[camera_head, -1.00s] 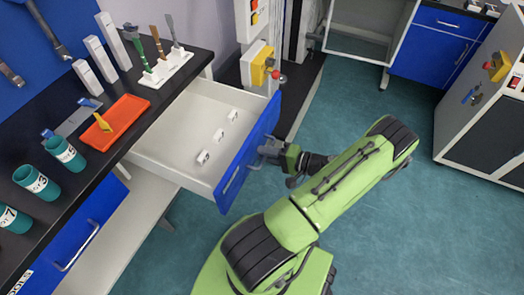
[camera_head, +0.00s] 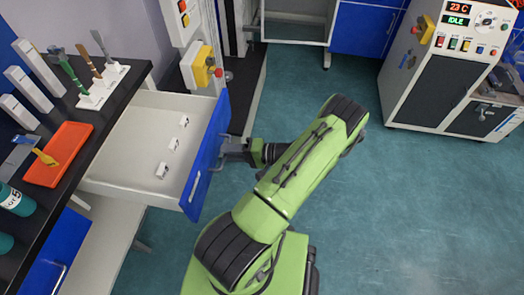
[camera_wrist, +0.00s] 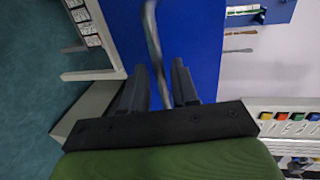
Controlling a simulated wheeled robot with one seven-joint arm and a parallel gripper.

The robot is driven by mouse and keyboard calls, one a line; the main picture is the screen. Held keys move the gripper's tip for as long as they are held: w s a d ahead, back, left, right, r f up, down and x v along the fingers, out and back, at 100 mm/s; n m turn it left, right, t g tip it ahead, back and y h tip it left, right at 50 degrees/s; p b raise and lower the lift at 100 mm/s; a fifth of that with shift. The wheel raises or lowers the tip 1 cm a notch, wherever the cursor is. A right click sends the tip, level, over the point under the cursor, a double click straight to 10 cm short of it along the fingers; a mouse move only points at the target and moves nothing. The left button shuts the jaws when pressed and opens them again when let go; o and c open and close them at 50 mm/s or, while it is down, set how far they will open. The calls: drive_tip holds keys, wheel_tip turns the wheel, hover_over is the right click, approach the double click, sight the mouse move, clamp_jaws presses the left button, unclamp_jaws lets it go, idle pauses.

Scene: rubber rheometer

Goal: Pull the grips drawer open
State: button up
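The grips drawer (camera_head: 118,170) stands pulled out from under the black bench top. Its white inside and blue front (camera_head: 212,140) show in the head view. Three small white pieces (camera_head: 173,143) lie in it. A metal bar handle (camera_head: 195,187) is on the blue front and shows in the wrist view (camera_wrist: 153,45). My gripper (camera_head: 228,149) is at the outer side of the blue front. In the wrist view my gripper (camera_wrist: 160,85) has its two dark fingers apart, one on each side of the handle bar, with gaps visible.
The bench (camera_head: 120,85) carries an orange tray (camera_head: 70,140), teal cups and upright tools. A grey machine (camera_head: 450,90) stands at right. The teal floor right of my arm is clear.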

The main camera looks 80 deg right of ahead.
drive_tip(key=p+v, duration=0.1)
drive_tip(key=v, duration=1.2)
drive_tip(key=shift+s, duration=0.4)
drive_tip(key=w+a+r+n+g+y+p, duration=0.1)
drive_tip(key=w+r+n+g+y+p, duration=0.2)
drive_tip(key=w+r, duration=0.4)
drive_tip(key=w+r+n+g+y, duration=0.2)
drive_tip(key=w+r+n+g, duration=0.15)
drive_tip(key=w, duration=0.55)
drive_tip(key=w+a+r+n+g+h+p, duration=0.2)
drive_tip(key=w+a+r+n+g+p, duration=0.3)
drive_tip(key=w+a+r, duration=0.6)
drive_tip(key=a+r+n+g+h, duration=0.2)
drive_tip(key=a+r, duration=0.4)
drive_tip(key=a, duration=0.3)
drive_tip(key=s+a+r+n+t+h+p, duration=0.1)
drive_tip(key=s+a+r+n+t, duration=0.2)
drive_tip(key=s+a+r, duration=0.3)
drive_tip(key=s+a+n, duration=0.1)
drive_tip(key=s+a, duration=0.1)
drive_tip(key=a, duration=0.2)
drive_tip(key=shift+s+a+r+h+p, duration=0.2)
drive_tip(key=shift+r+h+p, duration=0.1)
drive_tip(key=shift+r+p, duration=0.05)
